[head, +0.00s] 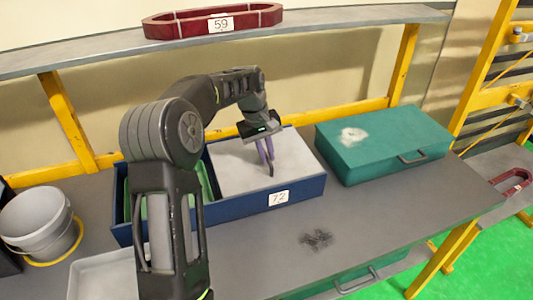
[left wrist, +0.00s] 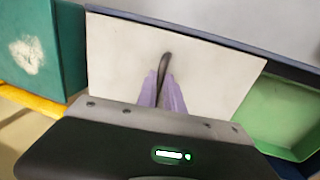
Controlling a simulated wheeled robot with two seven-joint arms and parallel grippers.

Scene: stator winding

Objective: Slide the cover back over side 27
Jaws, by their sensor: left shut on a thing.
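A blue box (head: 235,208) on the grey bench bears a white label (head: 278,198) reading 72; I see no 27. A pale grey sliding cover (head: 236,172) lies over its right part. The cover also shows in the left wrist view (left wrist: 215,72). The box's left part is uncovered, with a green interior (left wrist: 284,122), partly hidden by my arm in the head view. My left gripper (head: 267,160), with purple fingers, is shut on the cover's dark handle (left wrist: 166,65). My right gripper is out of view.
A green case (head: 385,140) stands right of the box. A grey bucket (head: 38,225) and a pale tray (head: 105,275) are at left. Small dark pieces (head: 317,239) lie in front. A shelf (head: 100,52) above holds a red ring (head: 170,28) labelled 59.

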